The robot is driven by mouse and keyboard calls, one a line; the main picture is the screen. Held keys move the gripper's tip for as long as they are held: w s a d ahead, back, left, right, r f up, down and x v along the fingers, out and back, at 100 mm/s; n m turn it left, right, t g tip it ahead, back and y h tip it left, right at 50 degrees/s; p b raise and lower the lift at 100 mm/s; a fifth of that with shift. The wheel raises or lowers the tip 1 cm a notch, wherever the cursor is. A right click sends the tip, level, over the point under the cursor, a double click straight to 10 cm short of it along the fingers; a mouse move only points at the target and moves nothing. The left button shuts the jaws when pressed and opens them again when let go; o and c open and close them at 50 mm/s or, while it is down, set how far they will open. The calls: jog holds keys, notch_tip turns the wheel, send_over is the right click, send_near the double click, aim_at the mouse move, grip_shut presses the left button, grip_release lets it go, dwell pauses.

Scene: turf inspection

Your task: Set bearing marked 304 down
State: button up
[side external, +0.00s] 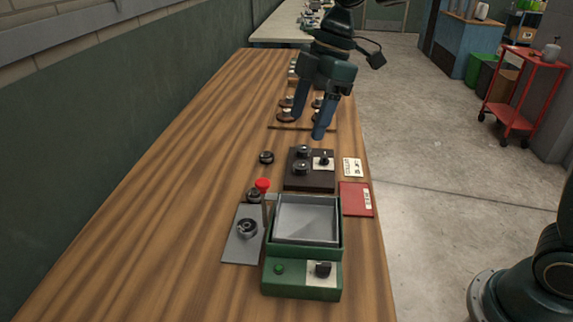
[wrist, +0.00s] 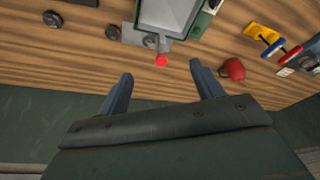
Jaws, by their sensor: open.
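My gripper (side external: 308,127) is open in the side view, its two blue fingers spread above the far part of the wooden bench with nothing between them. The wrist view also shows the fingers (wrist: 160,68) apart and empty. Dark ring-shaped bearings stand at several places: one on the grey plate (side external: 247,228), one (side external: 254,195) behind that plate, one (side external: 266,157) alone on the wood, and two on the dark block (side external: 310,183). The wrist view shows two dark round parts (wrist: 52,18) (wrist: 112,32) on the wood. I cannot read the number 304 on any of them.
A green machine (side external: 302,283) with a grey tray and a red-knobbed lever (side external: 263,185) stands near the front. A red booklet (side external: 355,199) and a white card (side external: 352,167) lie at the right edge. Bare wood (side external: 170,190) lies to the left.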

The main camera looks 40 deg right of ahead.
jog(key=s+d+m+t+h, duration=0.1)
jog(key=s+d+m, duration=0.3)
jog(key=s, duration=0.4)
jog(key=s+d+f+m+t+h, duration=0.1)
jog(key=s+d+m+t, duration=0.1)
jog(key=s+d+m, duration=0.2)
jog(key=s+d+m+t+h, duration=0.1)
jog(key=s+d+m, duration=0.3)
jog(key=s, duration=0.8)
jog(key=shift+d+f+m+t, duration=0.15)
jog(key=shift+d+m+t, duration=0.2)
jog(key=shift+m, duration=1.05)
